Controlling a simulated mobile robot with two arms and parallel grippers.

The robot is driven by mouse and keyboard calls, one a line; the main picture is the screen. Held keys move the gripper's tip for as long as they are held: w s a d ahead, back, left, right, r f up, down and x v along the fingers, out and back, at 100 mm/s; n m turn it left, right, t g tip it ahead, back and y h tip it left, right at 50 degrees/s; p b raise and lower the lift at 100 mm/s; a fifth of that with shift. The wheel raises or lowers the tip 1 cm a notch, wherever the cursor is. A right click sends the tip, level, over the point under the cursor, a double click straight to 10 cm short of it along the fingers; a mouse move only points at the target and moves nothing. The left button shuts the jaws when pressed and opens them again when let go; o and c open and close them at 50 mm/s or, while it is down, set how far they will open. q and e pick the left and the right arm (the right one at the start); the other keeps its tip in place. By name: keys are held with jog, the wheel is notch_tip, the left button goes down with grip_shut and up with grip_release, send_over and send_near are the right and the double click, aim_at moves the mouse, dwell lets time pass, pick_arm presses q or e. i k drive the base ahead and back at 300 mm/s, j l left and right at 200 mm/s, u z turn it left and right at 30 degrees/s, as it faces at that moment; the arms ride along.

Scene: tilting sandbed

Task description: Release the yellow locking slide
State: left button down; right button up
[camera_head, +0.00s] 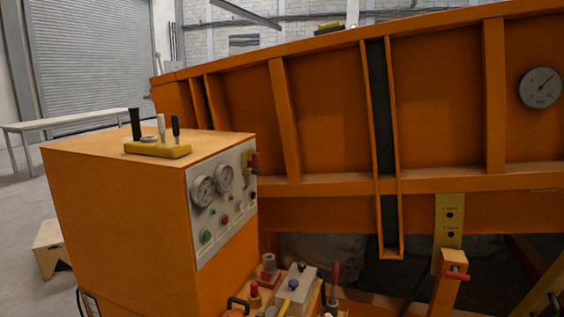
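Several yellow parts are in view, and I cannot tell for sure which is the locking slide. A yellow block (158,149) lies on top of the orange control cabinet (120,200), with upright black and silver levers (161,127) at it. A small yellow piece with a red part (253,162) sits at the right edge of the cabinet's gauge panel (223,199). A yellow plate with dark holes and small lettering (449,222) hangs upright below the sandbed's side, behind an orange post with a red pin (456,274). Neither of my grippers is in view.
The large orange sandbed (330,120) stands tilted, higher at the right, with a round gauge (541,87). A cluster of valves and handles (290,288) fills the bottom centre. A bench (70,122) stands at the left, with open floor before it.

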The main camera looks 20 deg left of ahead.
aim_at(248, 170)
jog(key=i+l+u, duration=0.1)
jog(key=i+l, duration=0.3)
jog(key=i+l+u, duration=0.1)
jog(key=i+l, duration=0.6)
jog(key=l, duration=0.25)
jog(key=i+l+u, duration=0.15)
jog(key=i+l, duration=0.25)
jog(key=i+l+u, duration=0.1)
jog(key=i+l, duration=0.2)
jog(key=l, duration=0.3)
